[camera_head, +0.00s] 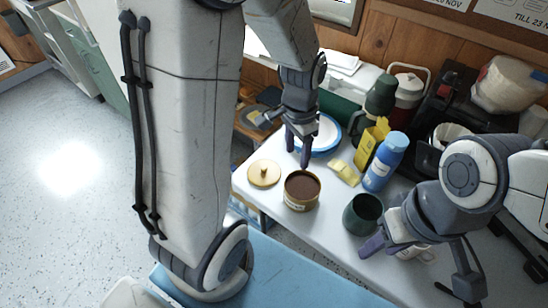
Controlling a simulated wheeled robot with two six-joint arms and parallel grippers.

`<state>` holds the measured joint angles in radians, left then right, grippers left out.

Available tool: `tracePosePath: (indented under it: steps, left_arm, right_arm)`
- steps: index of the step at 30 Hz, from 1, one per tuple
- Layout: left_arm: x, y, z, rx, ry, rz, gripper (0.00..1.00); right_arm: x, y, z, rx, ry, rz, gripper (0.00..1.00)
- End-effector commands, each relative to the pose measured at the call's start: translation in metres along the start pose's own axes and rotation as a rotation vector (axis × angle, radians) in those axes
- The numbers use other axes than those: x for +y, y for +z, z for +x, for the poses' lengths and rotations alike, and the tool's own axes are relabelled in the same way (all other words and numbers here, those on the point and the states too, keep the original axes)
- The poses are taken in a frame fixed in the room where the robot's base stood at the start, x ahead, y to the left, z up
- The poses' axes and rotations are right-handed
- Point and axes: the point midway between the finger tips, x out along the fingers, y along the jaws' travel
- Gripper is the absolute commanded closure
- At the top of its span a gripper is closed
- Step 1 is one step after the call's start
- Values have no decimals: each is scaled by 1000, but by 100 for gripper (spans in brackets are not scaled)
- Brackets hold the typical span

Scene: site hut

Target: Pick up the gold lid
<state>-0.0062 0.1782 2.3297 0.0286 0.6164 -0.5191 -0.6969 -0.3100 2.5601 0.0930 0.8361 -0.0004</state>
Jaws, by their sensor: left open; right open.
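The gold lid (264,174) is a round, flat disc with a small knob. It lies knob up on the white table, near its left edge. An open gold tin (301,191) with dark brown contents stands just to its right. My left gripper (299,158) points down above and behind the tin, to the right of the lid and apart from it. It is open and empty. My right gripper (420,265) is open at the front right of the table, far from the lid, with its fingers spread near a white mug it partly hides.
A dark green cup (362,214) stands between the tin and my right gripper. A blue bottle (386,161), a yellow carton (370,143), a yellow cloth or sponge (343,172) and a blue-rimmed plate (328,134) stand behind. The white table (268,203) is bare in front of the lid.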

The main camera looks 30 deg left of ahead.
Motion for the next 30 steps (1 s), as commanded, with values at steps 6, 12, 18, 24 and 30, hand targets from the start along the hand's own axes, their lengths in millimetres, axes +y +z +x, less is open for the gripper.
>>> tracePosePath:
  steps: [6,12,18,24,30]
  left_arm:
    - [-86,26,44,-22,-4,-50,39]
    - [-104,34,68,-27,-3,-50,39]
    - [-104,34,98,-26,-4,-48,39]
    - [-105,34,111,-25,-5,-49,39]
    - [-112,35,138,-26,-4,-50,39]
  right_arm:
    - [0,0,4,0,0,0,54]
    - [0,0,6,0,0,0,54]
    - [1,0,8,0,0,0,54]
    - [0,0,7,0,0,0,54]
    - [0,0,4,0,0,0,54]
